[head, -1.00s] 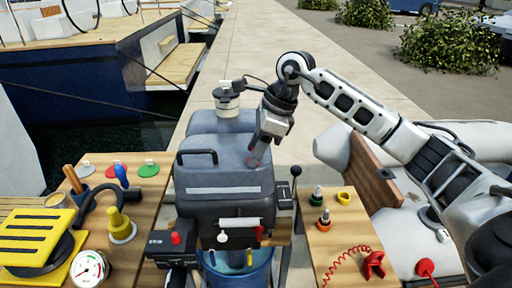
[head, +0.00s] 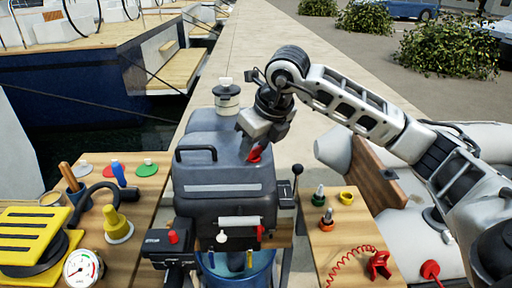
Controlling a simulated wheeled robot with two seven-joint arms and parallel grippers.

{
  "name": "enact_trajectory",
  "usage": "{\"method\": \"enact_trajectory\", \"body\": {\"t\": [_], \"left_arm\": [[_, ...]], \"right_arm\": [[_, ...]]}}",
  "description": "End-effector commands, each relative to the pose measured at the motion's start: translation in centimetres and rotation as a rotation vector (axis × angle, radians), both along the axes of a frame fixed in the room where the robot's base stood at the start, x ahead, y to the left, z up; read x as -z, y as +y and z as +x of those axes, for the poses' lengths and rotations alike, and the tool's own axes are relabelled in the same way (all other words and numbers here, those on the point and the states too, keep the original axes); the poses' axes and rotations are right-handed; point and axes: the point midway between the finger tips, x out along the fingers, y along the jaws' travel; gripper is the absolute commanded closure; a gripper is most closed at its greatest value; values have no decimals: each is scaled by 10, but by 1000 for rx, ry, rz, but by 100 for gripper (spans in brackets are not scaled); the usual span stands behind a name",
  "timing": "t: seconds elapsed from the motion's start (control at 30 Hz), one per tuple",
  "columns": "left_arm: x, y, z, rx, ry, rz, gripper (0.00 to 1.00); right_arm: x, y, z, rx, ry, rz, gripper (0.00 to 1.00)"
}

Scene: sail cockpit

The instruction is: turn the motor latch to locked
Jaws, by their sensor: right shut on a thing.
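The grey outboard motor (head: 225,190) stands in the middle of the head view, between two wooden tables. A small red part, which looks like the motor latch (head: 255,153), shows at the upper right of the motor's cowl. My right gripper (head: 257,146) reaches down from the right and is shut on this red latch. The gripper hides its upper part, and I cannot read which setting it stands at. My left gripper is not in view.
A white-topped cylinder (head: 227,98) stands behind the motor. The left table carries a gauge (head: 83,268), a yellow pump and several coloured discs. A blue bucket sits below the motor.

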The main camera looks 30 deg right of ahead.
Motion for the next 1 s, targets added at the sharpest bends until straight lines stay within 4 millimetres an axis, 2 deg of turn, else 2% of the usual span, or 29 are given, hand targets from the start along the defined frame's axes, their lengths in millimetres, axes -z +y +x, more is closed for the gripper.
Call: {"method": "enact_trajectory", "body": {"t": [0.5,0.73,1.0], "left_arm": [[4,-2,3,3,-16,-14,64],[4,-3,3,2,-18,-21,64],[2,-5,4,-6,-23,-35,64]], "right_arm": [[-1,3,1,471,-5,0,81],[-1,4,1,621,-3,2,81],[-1,4,1,714,-2,2,81]]}}
